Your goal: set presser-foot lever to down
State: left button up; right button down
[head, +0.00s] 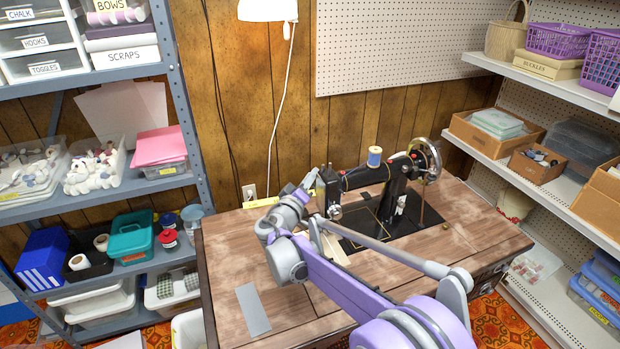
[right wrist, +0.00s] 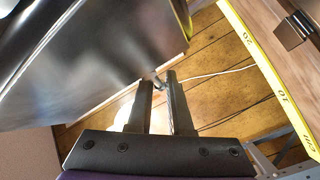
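The black sewing machine (head: 396,196) stands on a wooden table, with its needle-end head (head: 329,197) at the left. My right gripper (head: 311,180) is beside this head, on its left side. In the right wrist view, the dark glossy machine body (right wrist: 85,55) fills the upper left. A small metal lever (right wrist: 158,83) sticks out by its edge, at the tips of my right gripper (right wrist: 160,80). The fingers are apart, with a narrow gap; whether they touch the lever is unclear. The lever is hidden in the head view. My left gripper is out of view.
A yellow measuring tape or ruler (right wrist: 268,75) lies along the table edge at the back. A blue thread spool (head: 375,156) stands on the machine, and the handwheel (head: 427,158) is at its right. A grey plate (head: 253,309) lies at the table's front left.

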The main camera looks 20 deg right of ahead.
dwell(0.4)
jog(key=shift+f+n+g+y+p, duration=0.65)
jog(key=shift+n+g+y+p, duration=0.35)
jog(key=shift+p, duration=0.35)
jog(key=f+n+g+p, duration=0.1)
jog(key=g, duration=0.1)
jog(key=f+n+g+y+p, duration=0.1)
jog(key=g, duration=0.1)
jog(key=shift+s+a+f+n+p, duration=0.1)
jog(key=shift+s+f+n+p, duration=0.2)
jog(key=shift+s+n, duration=0.1)
jog(key=g, duration=0.1)
jog(key=s+f+n+g+y+p, duration=0.1)
jog(key=shift+f+n+g, duration=0.1)
jog(key=shift+n+g, duration=0.2)
jog(key=shift+g, duration=0.1)
jog(key=shift+s+f+n+g+p, duration=0.25)
jog(key=shift+s+n+g+p, duration=0.1)
jog(key=shift+g, duration=0.35)
jog(key=shift+s+f+n+g+p, duration=0.2)
jog(key=shift+s+n+g+p, duration=0.15)
jog(key=shift+g, duration=0.35)
jog(key=c, duration=0.8)
grip_release()
jog(key=shift+c, duration=0.2)
